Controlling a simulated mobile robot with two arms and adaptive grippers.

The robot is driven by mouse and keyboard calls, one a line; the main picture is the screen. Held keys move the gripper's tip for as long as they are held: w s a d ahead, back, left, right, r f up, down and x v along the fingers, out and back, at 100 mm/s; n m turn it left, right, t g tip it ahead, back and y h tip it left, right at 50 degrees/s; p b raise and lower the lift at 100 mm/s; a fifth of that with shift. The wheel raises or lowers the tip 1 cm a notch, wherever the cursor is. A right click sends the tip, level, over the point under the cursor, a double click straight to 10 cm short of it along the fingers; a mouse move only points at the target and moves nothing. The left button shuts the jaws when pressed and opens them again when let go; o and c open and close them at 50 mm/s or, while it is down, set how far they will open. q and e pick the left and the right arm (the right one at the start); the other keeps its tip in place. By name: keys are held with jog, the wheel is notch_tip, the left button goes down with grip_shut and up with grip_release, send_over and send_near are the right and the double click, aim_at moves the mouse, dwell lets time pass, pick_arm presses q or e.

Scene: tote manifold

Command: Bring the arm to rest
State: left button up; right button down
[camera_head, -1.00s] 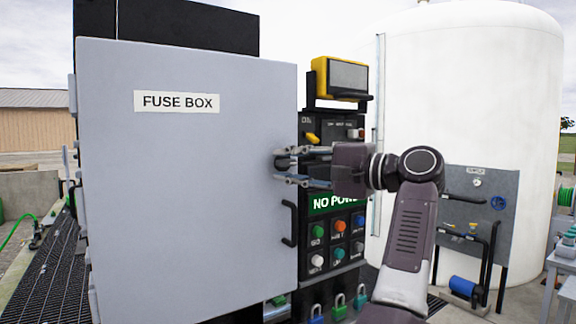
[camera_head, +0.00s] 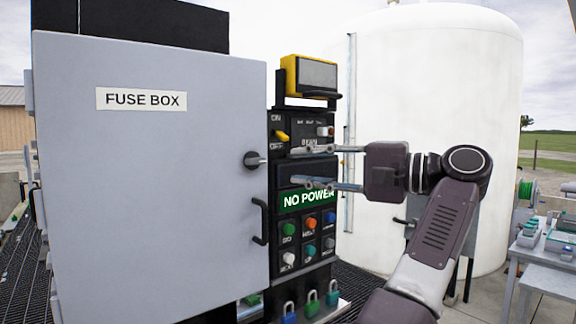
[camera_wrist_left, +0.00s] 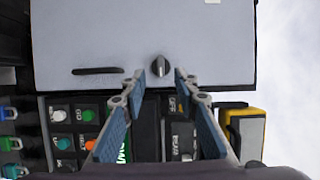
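My left gripper (camera_head: 298,165) is open and empty, with one finger above the other. Its arm comes up from the lower right of the head view. The fingertips are in front of the black control panel, to the right of the fuse box door's dark round knob (camera_head: 254,161) and apart from it. In the left wrist view the two blue-padded fingers (camera_wrist_left: 160,77) are spread, and the knob (camera_wrist_left: 160,65) shows between and just beyond their tips. My right gripper is not in view.
The grey fuse box door (camera_head: 150,210) looks shut and has a black handle (camera_head: 260,221). The control panel (camera_head: 310,262) carries several buttons, a "NO POWER" sign and padlocks below. A yellow-framed display (camera_head: 311,77) stands on top. A white tank (camera_head: 440,90) is behind the gripper, with tables at the right.

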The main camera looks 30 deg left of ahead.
pick_arm(q)
jog(key=shift+d, duration=0.35)
